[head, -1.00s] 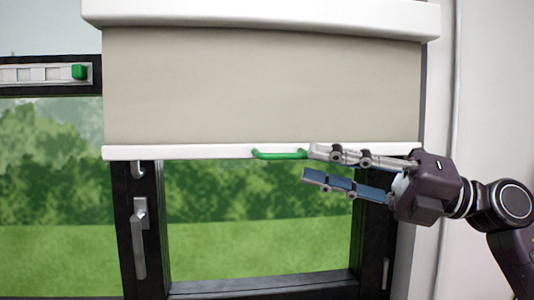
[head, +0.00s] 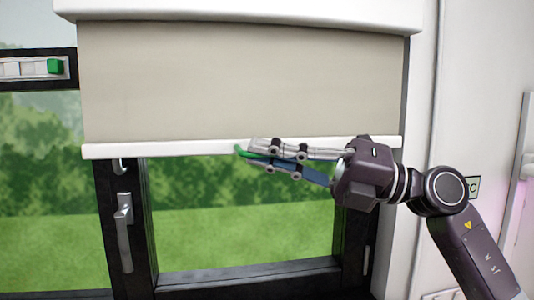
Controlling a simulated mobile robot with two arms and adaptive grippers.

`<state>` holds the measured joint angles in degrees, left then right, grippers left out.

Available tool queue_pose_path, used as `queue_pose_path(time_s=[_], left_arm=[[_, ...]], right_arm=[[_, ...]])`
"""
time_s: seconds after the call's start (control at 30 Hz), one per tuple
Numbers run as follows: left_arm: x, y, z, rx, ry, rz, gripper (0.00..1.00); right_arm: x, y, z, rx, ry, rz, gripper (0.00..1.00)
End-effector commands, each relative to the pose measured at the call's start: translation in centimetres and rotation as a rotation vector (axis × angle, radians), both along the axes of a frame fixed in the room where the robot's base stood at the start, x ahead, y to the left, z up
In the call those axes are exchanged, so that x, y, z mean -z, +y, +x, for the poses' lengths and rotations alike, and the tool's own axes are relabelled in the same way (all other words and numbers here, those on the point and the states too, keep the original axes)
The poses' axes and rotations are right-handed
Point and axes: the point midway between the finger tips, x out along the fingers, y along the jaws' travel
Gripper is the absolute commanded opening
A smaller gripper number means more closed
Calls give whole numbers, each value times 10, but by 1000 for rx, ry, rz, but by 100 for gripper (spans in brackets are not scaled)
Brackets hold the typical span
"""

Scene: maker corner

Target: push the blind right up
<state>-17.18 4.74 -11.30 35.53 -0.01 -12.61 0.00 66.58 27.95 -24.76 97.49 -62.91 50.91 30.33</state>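The beige roller blind (head: 240,82) hangs partly down over the window, with a white bottom bar (head: 130,150) along its lower edge. A green handle (head: 241,151) is on this bar, and much of it is hidden behind my fingers. My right gripper (head: 262,154) reaches in from the right at the bar's height. Its two fingers are close together, one above and one below the handle, and look shut on it. My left gripper is out of view.
A white casing (head: 240,12) runs above the blind. The dark window frame has a grey window handle (head: 124,230) below left of the blind. A white strip with a green slider (head: 55,67) sits at the upper left. The glass below the bar is clear.

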Motion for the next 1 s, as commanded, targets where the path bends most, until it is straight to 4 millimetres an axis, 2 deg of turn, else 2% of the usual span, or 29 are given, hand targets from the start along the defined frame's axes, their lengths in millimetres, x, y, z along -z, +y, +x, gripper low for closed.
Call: queue_pose_path(time_s=[0.37,0.53,0.67,1.0], left_arm=[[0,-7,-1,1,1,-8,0],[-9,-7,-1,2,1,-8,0],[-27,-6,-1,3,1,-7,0],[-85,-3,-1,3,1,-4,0]], right_arm=[[0,0,0,0,0,0,0],[-13,0,0,1,-1,0,0],[-40,-1,0,1,-2,1,0],[-130,-1,0,2,-3,1,0]])
